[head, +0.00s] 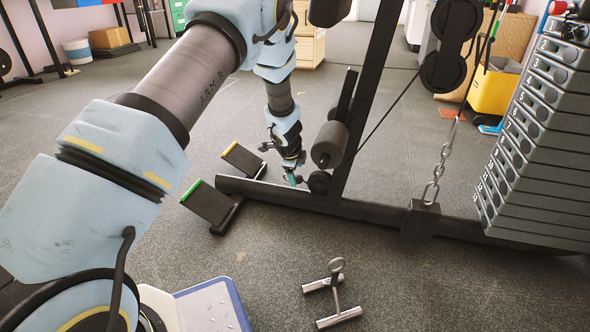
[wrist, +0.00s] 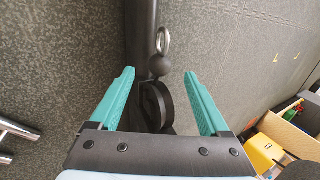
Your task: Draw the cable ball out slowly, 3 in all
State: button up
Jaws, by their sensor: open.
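The cable ball (wrist: 160,65) is a small black ball with a metal ring (wrist: 163,40) at its far side, next to a black pulley (wrist: 154,104) on the machine's low beam. In the wrist view my gripper (wrist: 159,74) is open, its two teal fingers left and right of the ball in the picture, with a clear gap on each side. I cannot tell whether the fingertips reach the ball's depth. In the head view my gripper (head: 292,180) is low beside the pulley (head: 319,182), and I cannot make out the ball there.
The weight stack (head: 540,130) stands at the right, with a chain (head: 437,170) hanging to a block on the beam. Two black foot plates (head: 211,203) are left of my gripper. Floor between is clear.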

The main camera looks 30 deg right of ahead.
aim_at(297, 176)
jog(key=shift+p+x, duration=0.6)
jog(key=shift+x, duration=2.4)
jog(key=shift+r+p, duration=0.1)
jog(key=shift+p, duration=0.25)
jog(key=shift+c, duration=0.3)
grip_shut()
